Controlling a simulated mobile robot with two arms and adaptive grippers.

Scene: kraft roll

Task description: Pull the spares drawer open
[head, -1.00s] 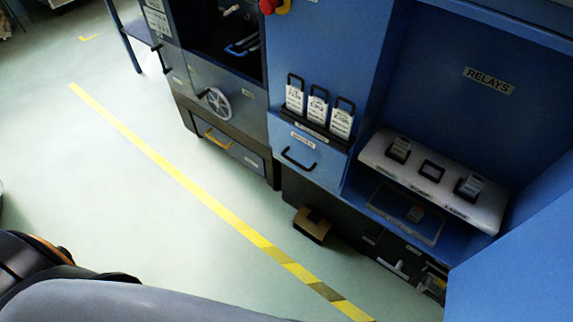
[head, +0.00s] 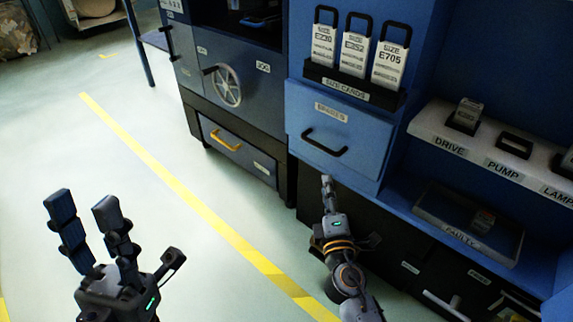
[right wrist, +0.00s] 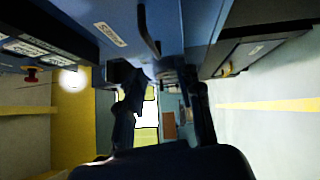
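The spares drawer (head: 355,133) is a blue drawer front labelled "SPARES" under the size-card holder. It looks shut. Its black bar handle (head: 325,143) is free of any finger; the handle also shows at the top of the right wrist view (right wrist: 149,30). My right gripper (head: 327,182) is just below the handle in the head view, pointing up toward it and apart from it. In the right wrist view its two fingers are spread (right wrist: 162,85) with nothing between them. My left gripper (head: 82,204) is open and empty over the floor at lower left.
Above the drawer stands the size-cards holder (head: 350,83). A shelf with relays (head: 485,145) and a faulty tray (head: 467,236) lie to the right. A grey cabinet with a handwheel (head: 228,87) and a yellow-handled drawer (head: 238,153) stands left. The floor in front is clear.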

